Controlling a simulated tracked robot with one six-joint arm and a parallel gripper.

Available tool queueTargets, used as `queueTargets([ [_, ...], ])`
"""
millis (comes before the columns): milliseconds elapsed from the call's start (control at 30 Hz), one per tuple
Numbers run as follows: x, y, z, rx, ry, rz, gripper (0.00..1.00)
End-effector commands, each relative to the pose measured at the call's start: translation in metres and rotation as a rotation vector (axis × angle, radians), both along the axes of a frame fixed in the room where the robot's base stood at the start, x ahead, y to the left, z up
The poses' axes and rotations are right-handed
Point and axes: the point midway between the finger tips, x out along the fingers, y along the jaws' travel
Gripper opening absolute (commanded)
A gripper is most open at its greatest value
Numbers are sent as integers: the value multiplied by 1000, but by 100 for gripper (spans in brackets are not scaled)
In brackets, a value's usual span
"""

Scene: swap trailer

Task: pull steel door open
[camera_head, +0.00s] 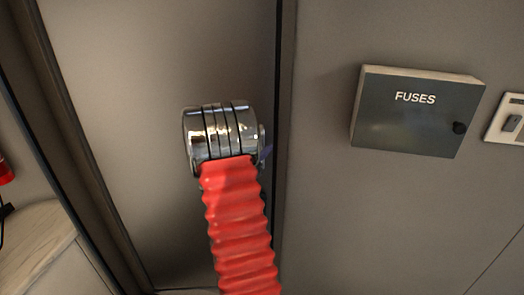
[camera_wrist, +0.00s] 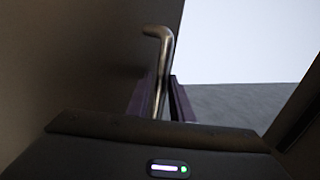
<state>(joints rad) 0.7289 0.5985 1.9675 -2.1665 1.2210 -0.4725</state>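The steel door is the plain grey panel (camera_head: 160,60) between dark upright edges in the head view. In the wrist view a bent metal handle (camera_wrist: 157,34) stands beside a dark grey-brown surface (camera_wrist: 75,60). My gripper (camera_wrist: 162,82) has its two dark purplish fingers on either side of the handle's lower stretch. The fingers look apart, with a narrow gap beside the bar; firm contact does not show. In the head view my red arm and its chrome joint hide the handle and nearly all of the gripper.
A grey fuse box (camera_head: 412,112) sticks out from the wall right of the door. A white switch plate (camera_head: 510,120) is at the far right. A pale counter (camera_head: 35,240) and a red object (camera_head: 5,170) are at the left edge.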

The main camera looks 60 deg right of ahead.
Motion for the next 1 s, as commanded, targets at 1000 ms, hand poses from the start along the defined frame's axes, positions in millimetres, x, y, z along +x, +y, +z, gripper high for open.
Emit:
queueTargets([
  [1000, 7, 135, -1, 1, 1, 5, 20],
])
